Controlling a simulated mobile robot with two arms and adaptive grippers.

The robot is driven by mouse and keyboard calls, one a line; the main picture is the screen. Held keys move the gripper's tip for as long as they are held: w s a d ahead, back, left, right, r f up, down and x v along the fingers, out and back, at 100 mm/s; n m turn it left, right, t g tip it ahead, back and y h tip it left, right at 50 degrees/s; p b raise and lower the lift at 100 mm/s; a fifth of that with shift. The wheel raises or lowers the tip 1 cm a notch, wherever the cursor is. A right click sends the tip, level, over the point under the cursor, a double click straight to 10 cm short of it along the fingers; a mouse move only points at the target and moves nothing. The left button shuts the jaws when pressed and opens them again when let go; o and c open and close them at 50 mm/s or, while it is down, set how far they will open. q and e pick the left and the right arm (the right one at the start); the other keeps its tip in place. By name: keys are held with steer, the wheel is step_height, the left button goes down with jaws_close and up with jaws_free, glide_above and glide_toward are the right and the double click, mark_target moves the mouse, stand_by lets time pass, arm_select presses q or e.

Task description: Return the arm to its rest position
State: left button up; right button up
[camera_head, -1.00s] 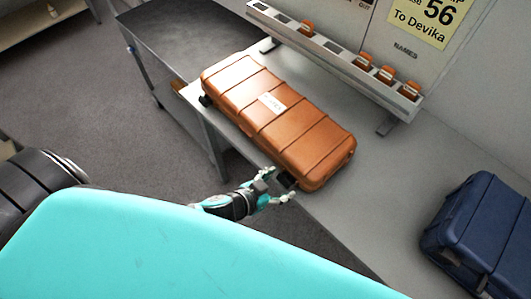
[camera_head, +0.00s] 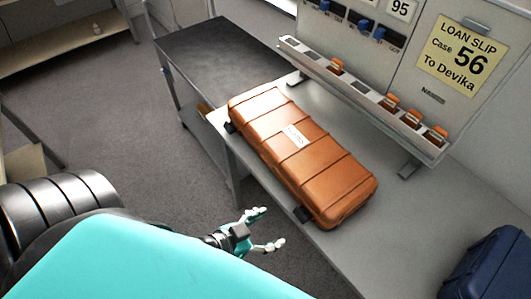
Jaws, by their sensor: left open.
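My left gripper (camera_head: 268,229) is open and empty. It is in front of the table's near edge, apart from the orange case. Its black wrist shows behind my turquoise body part, which hides most of the arm. The orange case (camera_head: 318,163) lies flat on the grey table, with a small white label on top and dark fittings on its near side. My right gripper is not in view.
The grey table (camera_head: 420,200) carries a dark blue case (camera_head: 492,268) at the lower right. A slotted rack (camera_head: 365,98) with orange tags stands behind the orange case. A loan slip (camera_head: 462,57) reads Case 56, To Devika. A dark cart (camera_head: 215,55) stands at the back left.

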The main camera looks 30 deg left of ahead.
arm_select(q)
steer(key=s+a+f+g+y, duration=0.1)
steer(key=a+f, duration=0.3)
steer(key=f, duration=0.6)
steer(key=s+a+f+g+y, duration=0.15)
steer(key=a+f, duration=0.25)
steer(key=f, duration=0.5)
steer(key=s+a+f+g+y, duration=0.15)
steer(key=a+f, duration=0.25)
steer(key=f, duration=0.6)
steer(key=s+d+f+n+g, duration=0.1)
steer(key=s+d+f+g, duration=0.1)
steer(key=s+f, duration=0.5)
steer(key=s+d+f+n+g+b, duration=0.1)
steer(key=s+d+f+g, duration=0.1)
steer(key=s+f, duration=0.6)
steer(key=shift+s+d+f+g, duration=0.3)
steer(key=shift+s+g, duration=0.4)
steer(key=shift+s, duration=0.45)
